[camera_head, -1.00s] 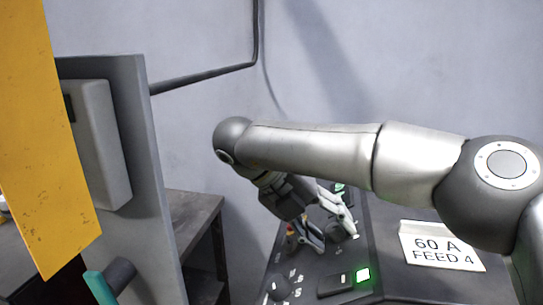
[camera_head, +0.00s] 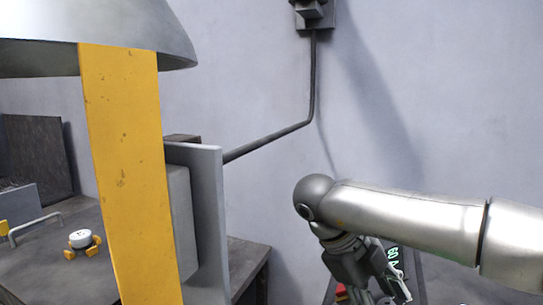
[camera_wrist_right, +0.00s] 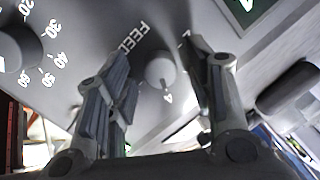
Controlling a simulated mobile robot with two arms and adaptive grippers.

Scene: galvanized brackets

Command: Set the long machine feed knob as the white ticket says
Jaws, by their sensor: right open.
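The feed knob (camera_wrist_right: 158,68) is a small grey round knob on the panel, with the word FEED printed beside it and a 4 below it in the right wrist view. A small mark at its lower edge appears to face the 4. My right gripper (camera_wrist_right: 160,58) is open, its fingers on either side of the knob; contact cannot be told. In the head view my right gripper (camera_head: 392,290) is partly cut off at the bottom edge, and the knob is hidden. The white ticket is outside the head view now. My left gripper is not in view.
A larger dial (camera_wrist_right: 10,50) with numbers up to 60 sits left in the wrist view. A green display (camera_head: 393,257) reads 60 A. A yellow post (camera_head: 125,170) and grey plate (camera_head: 208,220) stand left of my right arm. A dark bench (camera_head: 250,262) lies behind.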

